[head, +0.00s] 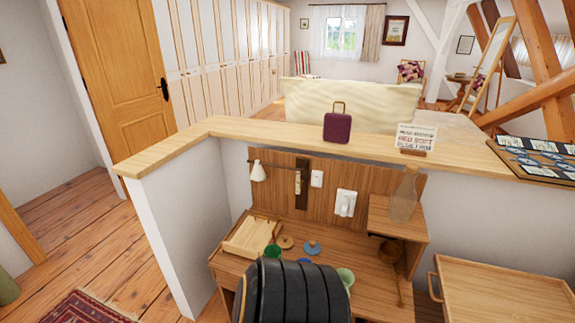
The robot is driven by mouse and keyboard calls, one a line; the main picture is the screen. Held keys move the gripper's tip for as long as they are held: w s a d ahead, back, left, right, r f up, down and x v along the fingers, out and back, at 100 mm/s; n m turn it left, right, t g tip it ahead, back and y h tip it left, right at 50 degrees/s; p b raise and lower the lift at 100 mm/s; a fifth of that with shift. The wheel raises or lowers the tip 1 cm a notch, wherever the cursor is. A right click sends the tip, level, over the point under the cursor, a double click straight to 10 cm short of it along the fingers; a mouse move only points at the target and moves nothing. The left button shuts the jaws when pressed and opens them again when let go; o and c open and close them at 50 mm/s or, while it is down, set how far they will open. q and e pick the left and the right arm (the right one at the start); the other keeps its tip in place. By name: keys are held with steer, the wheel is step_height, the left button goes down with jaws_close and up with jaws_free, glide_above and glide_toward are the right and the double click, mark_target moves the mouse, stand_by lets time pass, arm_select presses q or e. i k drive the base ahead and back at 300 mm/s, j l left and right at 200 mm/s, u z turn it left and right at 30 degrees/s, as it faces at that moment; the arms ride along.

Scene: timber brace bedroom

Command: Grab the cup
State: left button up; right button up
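Several small cup-like things stand on the wooden desk (233,262) low in the head view. A dark green cup (272,252) is near the desk's left part, by a wooden tray. A pale green cup (346,276) is further right, just past the edge of a black ribbed chair back (290,294). A blue thing (304,261) between them is mostly hidden by the chair back. I cannot tell which one is the task's cup. Neither of my grippers is in view.
The tray (248,238), a brown disc (285,242) and a blue round piece (312,248) share the desk. A purple case (338,126) and a sign (416,138) stand on the ledge.

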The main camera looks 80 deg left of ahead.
mark_target(347, 278)
steer(key=u, duration=2.7)
